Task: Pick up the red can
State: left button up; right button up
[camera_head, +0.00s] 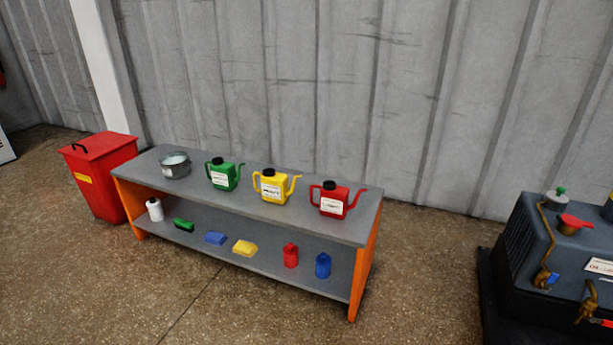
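A red can (334,201) with a black cap, a white label, a handle on its left and a spout on its right stands upright on the top shelf of a low grey bench (290,216) with orange ends. It is near the right end of the shelf, right of a yellow can (273,187) and a green can (224,175) of the same shape. A smaller red bottle (290,256) stands on the lower shelf. Neither of my grippers shows in the head view.
A grey pot (175,166) stands at the top shelf's left end. The lower shelf holds a white bottle (155,209), a blue bottle (322,265) and several small blocks. A red bin (103,175) stands left; a dark machine (560,265) stands right. The floor in front is clear.

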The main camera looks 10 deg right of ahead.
aim_at(335, 198)
jog(key=i+l+u, duration=0.5)
jog(key=l, duration=0.15)
jog(key=i+l+u, duration=0.45)
jog(key=l, duration=0.35)
jog(key=l+u, duration=0.25)
jog(key=l, duration=0.15)
jog(key=i+l+u, duration=0.25)
jog(key=l, duration=0.25)
jog(key=l+u, duration=0.25)
jog(key=l, duration=0.2)
jog(key=l+u, duration=0.25)
jog(key=l, duration=0.25)
